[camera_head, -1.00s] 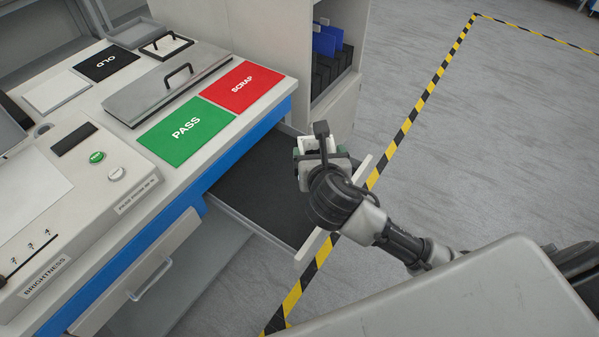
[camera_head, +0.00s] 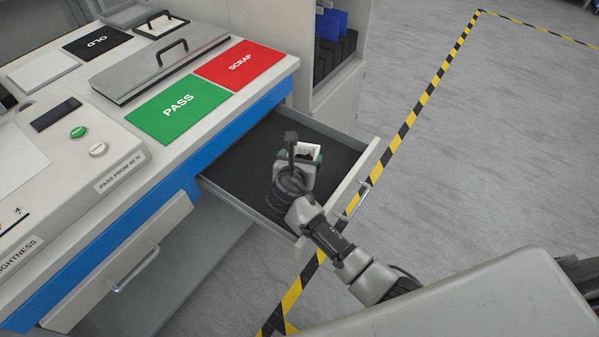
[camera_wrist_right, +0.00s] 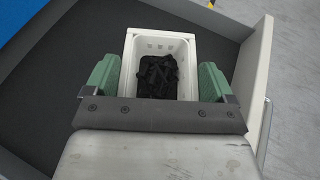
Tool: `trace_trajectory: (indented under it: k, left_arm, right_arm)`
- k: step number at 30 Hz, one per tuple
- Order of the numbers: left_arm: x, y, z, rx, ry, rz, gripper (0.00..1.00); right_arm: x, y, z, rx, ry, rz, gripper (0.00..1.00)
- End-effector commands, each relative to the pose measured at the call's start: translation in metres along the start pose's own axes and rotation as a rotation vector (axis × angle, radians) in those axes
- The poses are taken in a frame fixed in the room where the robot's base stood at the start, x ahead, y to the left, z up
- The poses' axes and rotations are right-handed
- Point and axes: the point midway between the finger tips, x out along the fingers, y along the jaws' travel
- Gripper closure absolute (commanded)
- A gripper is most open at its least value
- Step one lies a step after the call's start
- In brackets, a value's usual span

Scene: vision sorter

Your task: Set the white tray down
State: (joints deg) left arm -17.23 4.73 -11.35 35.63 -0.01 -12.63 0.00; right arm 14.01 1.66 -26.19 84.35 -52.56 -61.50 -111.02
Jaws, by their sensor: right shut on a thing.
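The white tray (camera_wrist_right: 190,48) is a small box with black pieces lying in it. It also shows in the head view (camera_head: 311,149), partly hidden by my right gripper. My right gripper (camera_wrist_right: 158,80) is shut on the tray, with a green finger pad on each side of it. In the head view the right gripper (camera_head: 299,160) is over the open drawer (camera_head: 250,150), inside its front panel. I cannot tell whether the tray touches the drawer's dark floor. My left gripper is not in view.
The drawer floor around the tray is bare. Its raised front panel (camera_head: 366,180) has a handle. The counter above carries a green PASS mat (camera_head: 180,108), a red SCRAP mat (camera_head: 240,64) and a grey lidded box (camera_head: 150,75). A second drawer (camera_head: 120,265) is lower left.

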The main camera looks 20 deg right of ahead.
Motion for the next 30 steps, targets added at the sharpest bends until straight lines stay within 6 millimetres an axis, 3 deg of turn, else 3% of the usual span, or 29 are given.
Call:
trace_trajectory:
  k: [4, 11, 22, 23, 24, 26, 30]
  left_arm:
    - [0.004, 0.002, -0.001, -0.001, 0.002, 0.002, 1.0]
    - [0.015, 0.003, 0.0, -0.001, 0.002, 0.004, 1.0]
    - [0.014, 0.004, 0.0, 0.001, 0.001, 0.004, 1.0]
    - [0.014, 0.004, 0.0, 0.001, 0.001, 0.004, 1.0]
    - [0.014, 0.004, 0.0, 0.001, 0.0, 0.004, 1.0]
    - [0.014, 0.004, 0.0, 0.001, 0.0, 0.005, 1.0]
    - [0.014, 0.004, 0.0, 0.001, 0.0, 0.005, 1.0]
  right_arm:
    - [0.005, 0.003, -0.007, -0.001, 0.0, 0.001, 0.42]
    - [0.017, 0.003, -0.037, -0.001, 0.001, 0.001, 0.42]
    - [0.019, 0.002, -0.04, 0.0, 0.0, 0.001, 0.42]
    - [0.019, 0.002, -0.041, 0.0, 0.0, 0.001, 0.14]
    - [0.019, 0.002, -0.04, 0.0, 0.0, 0.001, 0.07]
    - [0.019, 0.002, -0.04, 0.0, 0.0, 0.001, 0.0]
    - [0.018, 0.002, -0.04, 0.0, 0.0, 0.001, 0.0]
